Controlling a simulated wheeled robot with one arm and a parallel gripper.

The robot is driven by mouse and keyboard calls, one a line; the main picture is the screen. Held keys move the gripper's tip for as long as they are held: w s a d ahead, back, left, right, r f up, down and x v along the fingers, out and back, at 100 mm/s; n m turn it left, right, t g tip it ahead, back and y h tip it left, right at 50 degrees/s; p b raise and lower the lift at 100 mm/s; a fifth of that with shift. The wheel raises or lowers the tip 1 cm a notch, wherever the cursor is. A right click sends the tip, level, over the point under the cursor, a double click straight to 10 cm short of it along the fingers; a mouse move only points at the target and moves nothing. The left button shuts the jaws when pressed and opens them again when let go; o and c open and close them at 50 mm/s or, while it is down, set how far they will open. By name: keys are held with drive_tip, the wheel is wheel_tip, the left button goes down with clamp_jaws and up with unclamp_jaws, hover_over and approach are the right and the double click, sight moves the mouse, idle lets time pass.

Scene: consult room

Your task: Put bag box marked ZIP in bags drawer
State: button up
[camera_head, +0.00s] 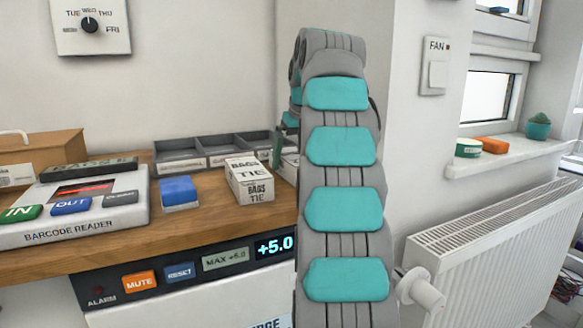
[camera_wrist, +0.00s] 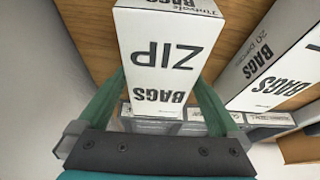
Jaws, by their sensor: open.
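The white bag box marked ZIP (camera_wrist: 165,55) stands between the two green fingers of my gripper (camera_wrist: 160,85) in the wrist view. The fingers are open, one along each side of the box; I cannot tell whether they touch it. In the head view my arm hides most of this box, and one green finger (camera_head: 277,150) shows at the arm's left edge. A second white box marked BAGS TIE (camera_head: 250,184) stands on the wooden counter just left of my arm. It also appears at the right of the wrist view (camera_wrist: 275,65). I cannot make out a drawer clearly labelled for bags.
Grey labelled bins (camera_head: 205,150) line the wall behind the boxes. A barcode reader (camera_head: 75,205), a blue block (camera_head: 179,190) and a wooden box (camera_head: 45,148) occupy the counter's left. A radiator (camera_head: 490,235) and windowsill (camera_head: 510,150) are at right.

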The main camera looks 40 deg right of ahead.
drive_tip(key=c, duration=1.5)
